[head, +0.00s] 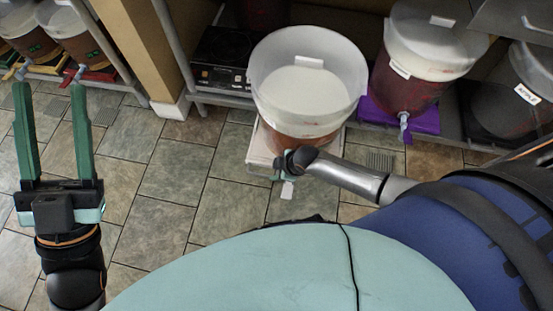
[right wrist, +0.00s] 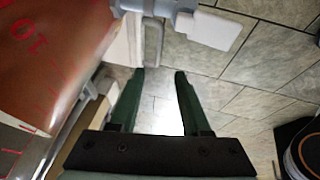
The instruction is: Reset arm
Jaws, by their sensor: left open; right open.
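My left gripper (head: 51,88) is open and empty, fingers pointing up in the head view, over the tile floor at the left. My right arm reaches from the right to the front of a white-topped bucket (head: 310,75) with reddish contents. The right gripper's fingers are mostly hidden in the head view. The bucket's reddish wall (right wrist: 45,50) fills the left side.
The bucket stands on a pale stand (head: 262,153). Another bucket (head: 415,60) sits on a purple stand (head: 425,122) to its right, with a dark bucket (head: 530,85) further right. Smaller buckets (head: 65,30) stand on a left shelf. The tile floor between is clear.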

